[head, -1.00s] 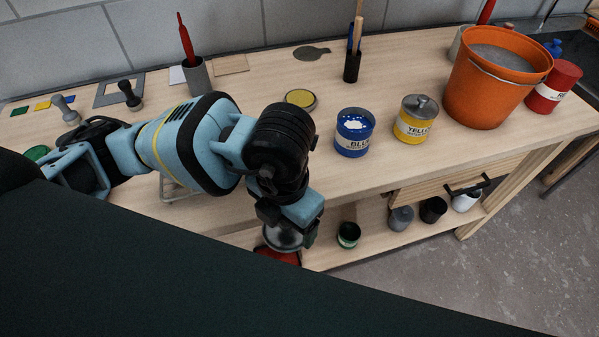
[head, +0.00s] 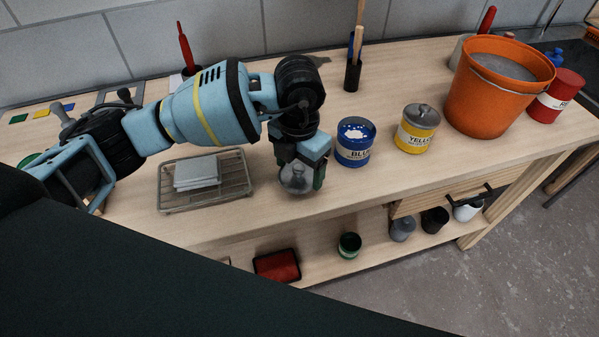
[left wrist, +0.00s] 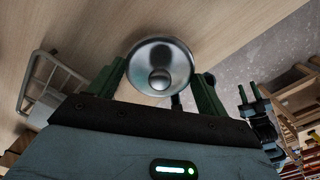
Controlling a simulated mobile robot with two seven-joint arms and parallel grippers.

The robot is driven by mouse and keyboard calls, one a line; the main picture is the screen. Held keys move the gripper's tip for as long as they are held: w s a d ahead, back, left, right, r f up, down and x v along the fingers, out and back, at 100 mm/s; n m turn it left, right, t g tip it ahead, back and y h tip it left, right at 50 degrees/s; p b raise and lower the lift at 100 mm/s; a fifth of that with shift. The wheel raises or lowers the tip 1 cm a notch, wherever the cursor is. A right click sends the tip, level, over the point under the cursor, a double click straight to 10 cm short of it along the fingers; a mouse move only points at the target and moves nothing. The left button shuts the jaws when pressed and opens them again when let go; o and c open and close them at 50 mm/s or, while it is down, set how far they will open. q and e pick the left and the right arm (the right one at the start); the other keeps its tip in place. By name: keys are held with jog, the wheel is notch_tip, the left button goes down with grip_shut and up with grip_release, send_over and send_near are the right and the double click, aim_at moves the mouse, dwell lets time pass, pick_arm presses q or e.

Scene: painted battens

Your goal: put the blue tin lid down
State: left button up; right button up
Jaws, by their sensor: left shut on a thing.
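The blue tin's lid (head: 297,181) is a round silvery metal lid with a knob. My left gripper (head: 300,173) is shut on it, over the front part of the worktop beside the blue tin. The left wrist view shows the lid (left wrist: 160,68) between the two dark green fingers, with wood behind it. I cannot tell whether it touches the wood. The blue tin (head: 354,146) stands upright and uncovered to the right, with white patches showing at its top. My right gripper (left wrist: 250,97) shows small at the right of the left wrist view, its fingers apart and empty.
A wire rack (head: 207,201) with grey pieces on it lies left of the lid. A lidded yellow tin (head: 416,130) and an orange bucket (head: 490,100) stand to the right. Bare worktop (head: 340,182) lies in front of the blue tin. A red tray (head: 277,265) is on the shelf below.

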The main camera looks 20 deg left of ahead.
aim_at(299, 176)
pick_arm(q)
jog(key=shift+w+a+f, duration=0.1)
jog(key=shift+w+f, duration=0.05)
jog(key=shift+w, duration=0.3)
notch_tip(299, 176, down, 2)
jog(key=shift+f, duration=0.6)
jog(key=shift+f, duration=0.1)
jog(key=o, duration=0.9)
jog(key=shift+f, duration=0.1)
jog(key=shift+o, duration=0.2)
jog(key=shift+r, duration=0.2)
notch_tip(299, 176, up, 12)
